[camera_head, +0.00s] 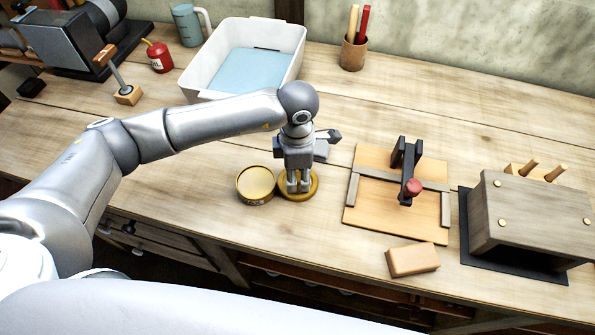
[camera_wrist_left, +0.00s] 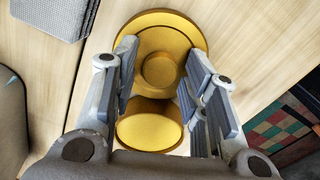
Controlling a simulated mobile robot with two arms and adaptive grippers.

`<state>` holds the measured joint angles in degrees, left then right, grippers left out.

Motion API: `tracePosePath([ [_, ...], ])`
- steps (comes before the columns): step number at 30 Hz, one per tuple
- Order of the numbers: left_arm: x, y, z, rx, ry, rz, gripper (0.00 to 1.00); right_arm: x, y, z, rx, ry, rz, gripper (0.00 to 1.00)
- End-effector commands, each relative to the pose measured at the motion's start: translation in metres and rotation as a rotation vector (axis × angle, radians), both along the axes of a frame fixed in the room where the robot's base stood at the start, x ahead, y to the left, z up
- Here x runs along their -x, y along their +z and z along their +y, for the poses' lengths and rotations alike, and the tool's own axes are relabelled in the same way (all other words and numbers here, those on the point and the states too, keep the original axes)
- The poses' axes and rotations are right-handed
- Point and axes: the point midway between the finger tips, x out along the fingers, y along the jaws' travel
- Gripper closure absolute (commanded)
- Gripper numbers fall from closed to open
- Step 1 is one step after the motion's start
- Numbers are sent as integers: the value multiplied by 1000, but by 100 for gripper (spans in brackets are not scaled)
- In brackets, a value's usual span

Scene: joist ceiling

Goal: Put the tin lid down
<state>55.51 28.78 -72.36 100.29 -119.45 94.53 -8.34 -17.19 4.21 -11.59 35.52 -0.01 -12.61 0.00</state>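The tin lid (camera_head: 299,195) is a round gold disc that appears to lie flat on the bench, right beside the round tin (camera_head: 256,185). In the left wrist view the lid (camera_wrist_left: 160,22) shows a raised round knob in its middle. My left gripper (camera_head: 298,186) points down over the lid. Its two fingers stand apart on either side of the knob, with visible gaps. Part of the lid is hidden behind the fingers. The gold tin also shows in the left wrist view (camera_wrist_left: 150,130), low between the fingers. My right gripper is not in view.
A wooden board with a clamp fixture (camera_head: 375,210) stands to the right, with a tan block (camera_head: 412,260) in front. A wooden box (camera_head: 530,215) is farther right. A white tub (camera_head: 290,38), a red can (camera_head: 158,57) and a cup (camera_head: 353,54) stand behind. The bench's front edge is near.

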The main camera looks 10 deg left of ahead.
Motion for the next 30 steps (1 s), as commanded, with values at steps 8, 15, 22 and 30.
tracePosePath([
  [8,0,0,0,0,0,0,52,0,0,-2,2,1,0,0],
  [15,-2,14,0,2,0,-7,52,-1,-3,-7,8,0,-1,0],
  [22,-2,62,0,2,0,-8,52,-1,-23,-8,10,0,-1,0],
  [30,-1,110,0,1,0,-4,52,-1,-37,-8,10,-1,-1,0],
])
